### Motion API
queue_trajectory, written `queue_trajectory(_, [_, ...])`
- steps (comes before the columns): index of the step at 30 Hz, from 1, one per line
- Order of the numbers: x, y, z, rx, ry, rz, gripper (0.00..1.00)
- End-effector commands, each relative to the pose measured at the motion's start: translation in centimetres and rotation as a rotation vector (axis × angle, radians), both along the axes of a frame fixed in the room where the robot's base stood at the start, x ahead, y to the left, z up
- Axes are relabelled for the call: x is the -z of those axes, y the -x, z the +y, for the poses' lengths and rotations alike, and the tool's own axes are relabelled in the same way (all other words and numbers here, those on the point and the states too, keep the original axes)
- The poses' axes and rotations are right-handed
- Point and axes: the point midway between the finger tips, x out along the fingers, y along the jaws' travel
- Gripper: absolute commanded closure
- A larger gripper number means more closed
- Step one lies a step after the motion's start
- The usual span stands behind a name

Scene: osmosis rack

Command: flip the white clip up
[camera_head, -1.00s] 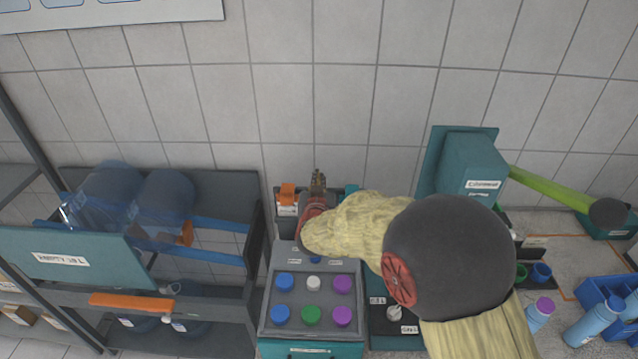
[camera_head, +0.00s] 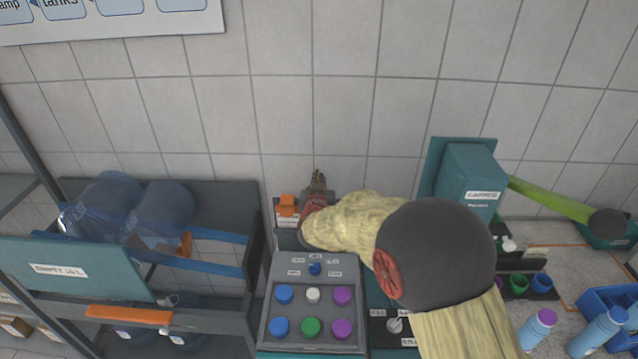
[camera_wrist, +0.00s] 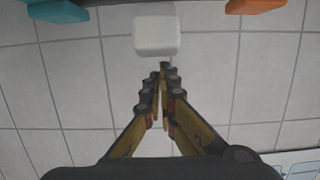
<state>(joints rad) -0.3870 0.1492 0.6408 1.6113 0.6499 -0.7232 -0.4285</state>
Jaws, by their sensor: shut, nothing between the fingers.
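The white clip (camera_wrist: 156,36) shows in the wrist view at the top centre, a pale rounded block. My gripper (camera_wrist: 163,70) is shut and empty, with its fingertips close to the lower edge of the white clip. I cannot tell whether they touch it. In the head view my gripper (camera_head: 318,178) points toward the wall behind the button panel. The white clip is hidden there, apparently behind my gripper and arm.
An orange clip (camera_wrist: 256,6) and a teal clip (camera_wrist: 58,11) flank the white one. The orange clip (camera_head: 287,205) also shows in the head view. A button panel (camera_head: 310,270) lies in front. A teal box (camera_head: 470,180) stands at the right, blue jugs (camera_head: 160,215) at the left.

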Motion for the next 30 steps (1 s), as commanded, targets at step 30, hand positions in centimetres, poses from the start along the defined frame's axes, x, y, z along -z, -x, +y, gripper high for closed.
queue_trajectory(30, [-2.1, 3.8, 0.2, -0.001, 0.0, 0.0, 1.0])
